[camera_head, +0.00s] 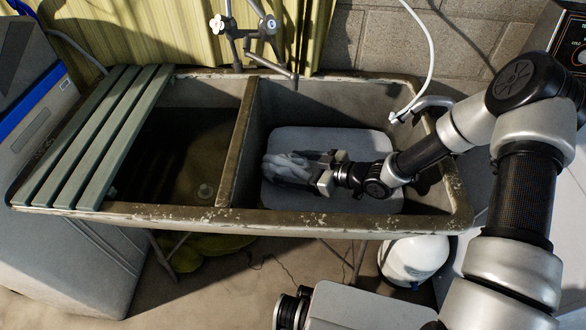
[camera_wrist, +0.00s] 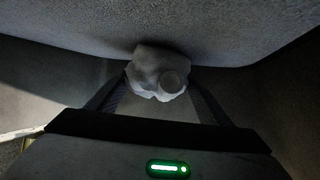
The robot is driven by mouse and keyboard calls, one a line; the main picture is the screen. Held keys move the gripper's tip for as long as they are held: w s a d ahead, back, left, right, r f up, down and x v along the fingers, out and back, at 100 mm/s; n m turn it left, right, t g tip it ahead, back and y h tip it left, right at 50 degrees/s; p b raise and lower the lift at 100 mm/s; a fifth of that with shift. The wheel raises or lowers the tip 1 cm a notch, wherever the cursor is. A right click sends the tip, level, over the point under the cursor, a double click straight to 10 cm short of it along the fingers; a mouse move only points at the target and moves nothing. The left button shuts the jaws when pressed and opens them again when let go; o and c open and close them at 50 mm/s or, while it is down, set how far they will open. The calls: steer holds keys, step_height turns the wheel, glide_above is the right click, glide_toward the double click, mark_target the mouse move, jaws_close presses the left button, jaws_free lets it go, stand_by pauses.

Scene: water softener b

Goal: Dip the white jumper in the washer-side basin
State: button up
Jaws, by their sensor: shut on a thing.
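The white jumper (camera_head: 286,165) is a small bunched bundle inside the right-hand basin (camera_head: 330,105) of a two-basin sink, the basin on the side of the machine with dials. My gripper (camera_head: 302,177) reaches in from the right and is shut on the jumper. In the wrist view the jumper (camera_wrist: 157,70) sits between the two dark fingers of my gripper (camera_wrist: 158,92), in front of a grey speckled surface. A pale rounded panel or floor (camera_head: 330,142) lies below it. I cannot tell whether the jumper touches it, or whether there is water.
A divider (camera_head: 238,150) separates the left basin, which holds dark murky liquid (camera_head: 180,165). Green slats (camera_head: 110,135) cover its left end. A tap (camera_head: 255,45) rises behind the divider. A white hose (camera_head: 430,60) hangs at the right rim. A white tank (camera_head: 413,258) stands below.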

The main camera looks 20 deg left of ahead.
step_height(320, 180, up, 23)
steer(key=p, duration=1.6)
steer(key=shift+f, duration=0.2)
stand_by(0.9)
